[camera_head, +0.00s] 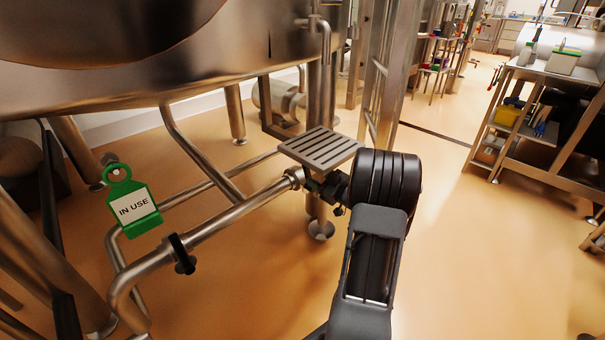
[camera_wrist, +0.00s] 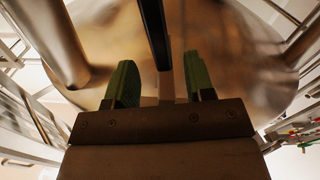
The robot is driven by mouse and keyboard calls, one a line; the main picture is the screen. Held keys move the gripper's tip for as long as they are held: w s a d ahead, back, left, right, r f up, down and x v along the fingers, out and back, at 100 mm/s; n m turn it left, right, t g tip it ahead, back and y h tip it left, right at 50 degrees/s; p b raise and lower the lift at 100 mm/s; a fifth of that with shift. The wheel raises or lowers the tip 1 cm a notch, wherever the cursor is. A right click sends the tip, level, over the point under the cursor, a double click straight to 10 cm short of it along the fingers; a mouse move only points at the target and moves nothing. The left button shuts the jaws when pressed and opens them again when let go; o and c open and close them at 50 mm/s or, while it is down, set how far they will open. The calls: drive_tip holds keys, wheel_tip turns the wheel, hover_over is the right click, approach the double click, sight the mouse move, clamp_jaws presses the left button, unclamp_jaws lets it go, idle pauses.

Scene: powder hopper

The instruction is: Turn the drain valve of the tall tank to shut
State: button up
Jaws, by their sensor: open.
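The big steel tank (camera_head: 150,65) fills the upper left of the head view, and its rounded metal seems to fill the back of the wrist view (camera_wrist: 235,50). A steel outlet pipe (camera_head: 235,213) runs beneath it. A black lever (camera_head: 182,255) sits across this pipe at its near end. My gripper (camera_head: 318,186) is at the pipe's far end, below a slatted step. In the wrist view my gripper (camera_wrist: 160,85) is open, its green fingers apart. A dark bar (camera_wrist: 153,30), perhaps a valve handle, shows between them, with a gap on each side. I cannot tell its angle to the pipe.
A green "IN USE" tag (camera_head: 132,207) hangs left of the pipe. The grey slatted step (camera_head: 320,148) is close above my gripper. Tank legs (camera_head: 235,115) stand around the pipe. The floor (camera_head: 450,230) to the right is clear up to a bench (camera_head: 540,130).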

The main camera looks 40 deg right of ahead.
sight(309, 172)
drive_tip(key=shift+w+a+b, duration=0.2)
drive_tip(key=shift+w+b, duration=0.1)
drive_tip(key=shift+w, duration=0.85)
drive_tip(key=shift+w+a+b, duration=0.25)
drive_tip(key=shift+w+b, duration=0.1)
drive_tip(key=shift+w, duration=0.85)
drive_tip(key=shift+w+a+b, duration=0.2)
drive_tip(key=shift+w+b, duration=0.1)
drive_tip(key=shift+w, duration=0.85)
clamp_jaws()
